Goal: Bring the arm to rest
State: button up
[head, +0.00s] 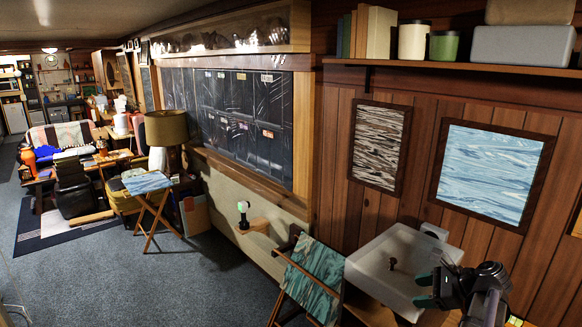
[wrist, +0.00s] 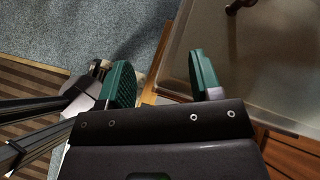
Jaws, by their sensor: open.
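My gripper (head: 424,290) is at the lower right of the head view, in front of the white sink and over its near edge. In the wrist view, my gripper (wrist: 160,82) shows two green-padded fingers set well apart with nothing between them. Behind the fingers are the grey-blue carpet and a wooden edge beside the sink basin (wrist: 250,60). The white sink (head: 375,262) has a dark drain or tap piece inside it. Part of the sink is hidden behind my arm.
A folding stand with a teal patterned cloth (head: 315,275) is left of the sink. A shelf (head: 450,68) with jars and boxes runs above two framed pictures. A folding stool (head: 148,183) and lamp (head: 166,128) stand farther left. Carpet (head: 200,270) is open at centre-left.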

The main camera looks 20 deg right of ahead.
jog(key=w+a+f+n+g, duration=0.2)
jog(key=w+a+n, duration=0.15)
jog(key=a, duration=0.35)
jog(key=w+a+f+n+g, duration=0.1)
jog(key=w+a+n+g, duration=0.1)
jog(key=a+n, duration=0.35)
jog(key=w+a+f+n+g, duration=0.2)
jog(key=w+a+n, duration=0.1)
jog(key=a, duration=0.5)
jog(key=s+a+f+n+g+h, duration=0.15)
jog(key=a+n+h, duration=0.45)
jog(key=a+n, duration=1.05)
notch_tip(320, 180, down, 13)
jog(key=s+a+m+g+b, duration=0.1)
jog(key=s+a+m+b, duration=0.1)
jog(key=b, duration=1)
jog(key=shift+s+a+g, duration=0.25)
jog(key=shift+a+g, duration=0.1)
jog(key=shift+a, duration=0.1)
jog(key=shift+r, duration=0.1)
